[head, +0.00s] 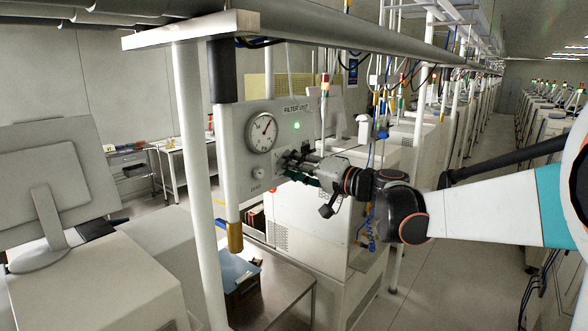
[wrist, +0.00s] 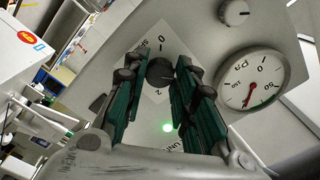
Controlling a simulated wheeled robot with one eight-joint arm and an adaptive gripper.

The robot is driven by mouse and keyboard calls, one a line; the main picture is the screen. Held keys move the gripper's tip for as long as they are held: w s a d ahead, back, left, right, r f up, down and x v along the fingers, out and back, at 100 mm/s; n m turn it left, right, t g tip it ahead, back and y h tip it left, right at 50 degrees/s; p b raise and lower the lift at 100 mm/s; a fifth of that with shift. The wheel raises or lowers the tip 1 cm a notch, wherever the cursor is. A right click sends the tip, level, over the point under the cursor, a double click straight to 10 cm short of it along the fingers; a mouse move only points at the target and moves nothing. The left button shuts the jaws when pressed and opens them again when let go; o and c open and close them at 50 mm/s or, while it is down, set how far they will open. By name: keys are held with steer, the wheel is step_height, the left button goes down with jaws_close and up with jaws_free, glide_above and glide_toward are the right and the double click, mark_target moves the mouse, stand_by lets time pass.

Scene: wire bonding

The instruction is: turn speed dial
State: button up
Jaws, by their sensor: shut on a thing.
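The speed dial (wrist: 160,71) is a dark round knob on a pale diamond plate marked 0, 1 and 2, seen in the wrist view. My gripper (wrist: 157,78) has green-padded fingers on either side of the dial and is shut on it. In the head view, my gripper (head: 288,163) reaches in from the right to the front of the grey filter unit panel (head: 233,140), and hides the dial there.
The panel carries a pressure gauge (head: 262,132), a lit green lamp (head: 297,125) and a small zero knob (head: 258,172), close beside my gripper. A white post (head: 192,150) stands left of the panel. A metal table (head: 290,280) is below.

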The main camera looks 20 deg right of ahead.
steer(key=shift+f+n, duration=0.1)
steer(key=shift+n, duration=0.3)
steer(key=o, duration=1.1)
steer(key=shift+c, duration=0.2)
steer(key=shift+s, duration=0.1)
steer(key=v, duration=0.7)
steer(key=shift+s, duration=0.15)
steer(key=shift+d, duration=0.1)
